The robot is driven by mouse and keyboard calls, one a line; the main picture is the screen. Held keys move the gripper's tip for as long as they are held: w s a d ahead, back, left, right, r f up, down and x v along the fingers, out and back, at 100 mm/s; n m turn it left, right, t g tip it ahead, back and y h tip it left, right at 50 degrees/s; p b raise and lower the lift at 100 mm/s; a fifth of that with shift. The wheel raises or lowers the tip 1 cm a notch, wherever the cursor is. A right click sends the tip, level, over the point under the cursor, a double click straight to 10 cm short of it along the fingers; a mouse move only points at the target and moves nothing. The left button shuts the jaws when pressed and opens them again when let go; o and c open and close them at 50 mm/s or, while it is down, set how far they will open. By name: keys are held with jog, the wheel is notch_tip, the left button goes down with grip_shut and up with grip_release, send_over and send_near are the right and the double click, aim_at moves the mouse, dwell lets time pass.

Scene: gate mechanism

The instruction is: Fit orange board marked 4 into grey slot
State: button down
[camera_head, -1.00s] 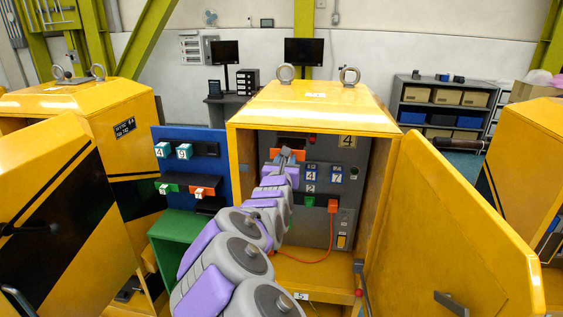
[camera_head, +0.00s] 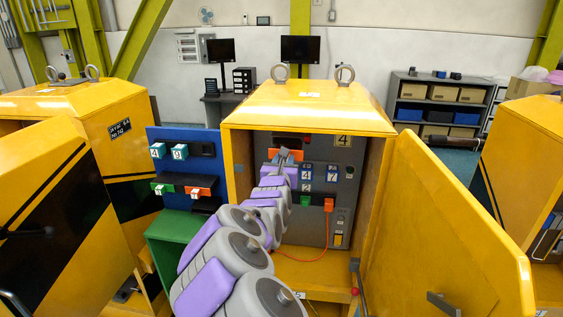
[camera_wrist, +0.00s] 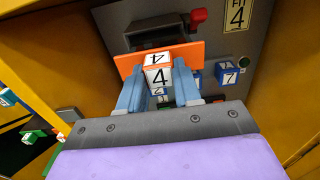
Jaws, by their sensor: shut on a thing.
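The orange board marked 4 (camera_wrist: 187,54) is in my gripper (camera_wrist: 159,92), in front of the grey panel. Its white block with a black 4 sits between my two blue-grey fingers, which are shut on it. The dark slot (camera_wrist: 154,31) in the grey panel shows just beyond the board in the wrist view. The board looks slightly tilted there, and I cannot tell whether it touches the slot. In the head view the orange board (camera_head: 272,154) shows at the upper left of the panel, partly hidden by my gripper (camera_head: 283,154).
The yellow cabinet (camera_head: 312,109) surrounds the panel, with its door (camera_head: 450,235) open at the right. Blue blocks marked 4 and 7 (camera_head: 331,174) sit below the slot. A red switch (camera_wrist: 199,17) is right of it. A blue rack (camera_head: 184,138) with numbered blocks stands left.

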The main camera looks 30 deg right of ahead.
jog(key=shift+a, duration=0.15)
jog(key=shift+a+r, duration=0.15)
jog(key=shift+a, duration=0.4)
jog(key=shift+d, duration=0.15)
jog(key=shift+w+d+p, duration=0.1)
jog(key=shift+w+p, duration=0.2)
jog(key=shift+p, duration=0.3)
jog(key=shift+w+d+p, duration=0.15)
jog(key=shift+w+p, duration=0.15)
jog(key=shift+p, duration=0.05)
jog(key=shift+w+d+p, duration=0.45)
jog(key=shift+w+p, duration=0.1)
jog(key=shift+p, duration=0.25)
dwell(0.8)
jog(key=shift+p+x, duration=1.75)
jog(key=shift+x, duration=0.15)
jog(key=shift+w+d+p, duration=0.4)
jog(key=shift+w+p, duration=0.2)
jog(key=shift+p, duration=0.05)
jog(key=shift+w+d, duration=0.15)
jog(key=shift+d, duration=0.05)
